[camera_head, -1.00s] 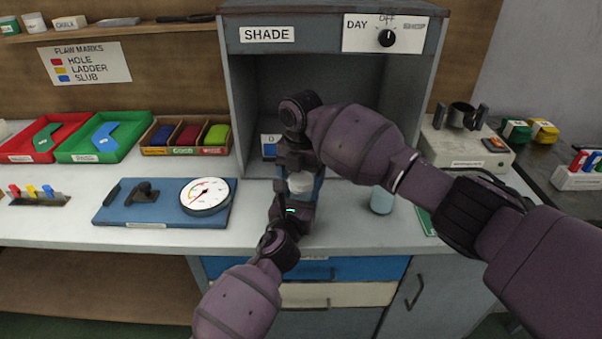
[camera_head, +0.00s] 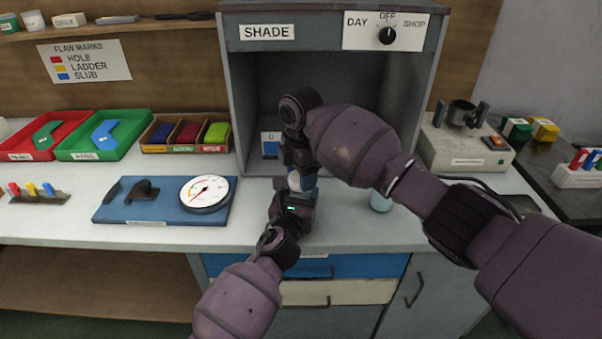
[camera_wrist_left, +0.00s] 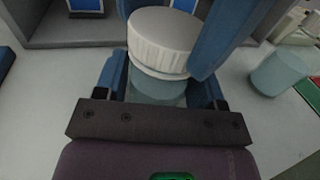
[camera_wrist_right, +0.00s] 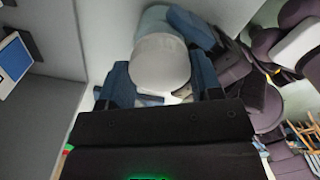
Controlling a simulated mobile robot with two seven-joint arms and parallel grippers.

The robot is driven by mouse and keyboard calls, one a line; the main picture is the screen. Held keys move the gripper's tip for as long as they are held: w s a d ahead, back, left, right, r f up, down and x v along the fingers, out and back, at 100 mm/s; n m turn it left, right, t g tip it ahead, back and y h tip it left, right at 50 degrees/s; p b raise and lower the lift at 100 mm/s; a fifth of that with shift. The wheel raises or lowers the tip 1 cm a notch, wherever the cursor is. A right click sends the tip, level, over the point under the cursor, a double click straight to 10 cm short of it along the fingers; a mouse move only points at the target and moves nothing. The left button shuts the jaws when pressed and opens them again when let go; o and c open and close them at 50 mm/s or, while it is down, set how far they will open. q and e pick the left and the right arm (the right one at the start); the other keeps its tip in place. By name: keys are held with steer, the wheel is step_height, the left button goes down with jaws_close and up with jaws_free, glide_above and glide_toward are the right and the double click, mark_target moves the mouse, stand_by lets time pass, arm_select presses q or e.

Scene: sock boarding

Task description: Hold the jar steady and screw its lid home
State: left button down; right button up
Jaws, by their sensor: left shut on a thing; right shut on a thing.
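The jar is pale blue-green glass with a white ribbed lid on its top. My left gripper (camera_head: 297,190) is shut around the jar body (camera_wrist_left: 157,88) in front of the shade box. My right gripper (camera_head: 300,168) comes from above, shut on the lid (camera_wrist_left: 165,42), with its blue fingers at the lid's sides. In the right wrist view the lid (camera_wrist_right: 160,62) sits between the fingers, with the jar body (camera_wrist_right: 155,20) beyond it. The jar looks roughly upright. Fingers hide much of the jar, and I cannot tell whether a gap remains under the lid.
A second pale blue-green vessel (camera_head: 381,201) stands to the right on the white bench (camera_head: 345,222). The grey shade box (camera_head: 232,100) rises behind. A blue board with a dial gauge (camera_head: 205,194) lies to the left. The bench around the grippers is mostly clear.

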steer(key=m, duration=0.4)
steer(key=shift+m, duration=0.4)
steer(key=m, duration=1)
steer(key=shift+m, duration=0.4)
steer(key=m, duration=0.6)
steer(key=shift+a, duration=0.1)
steer(key=m, duration=0.3)
steer(key=shift+m, duration=0.3)
steer(key=m, duration=0.4)
steer(key=o, duration=1)
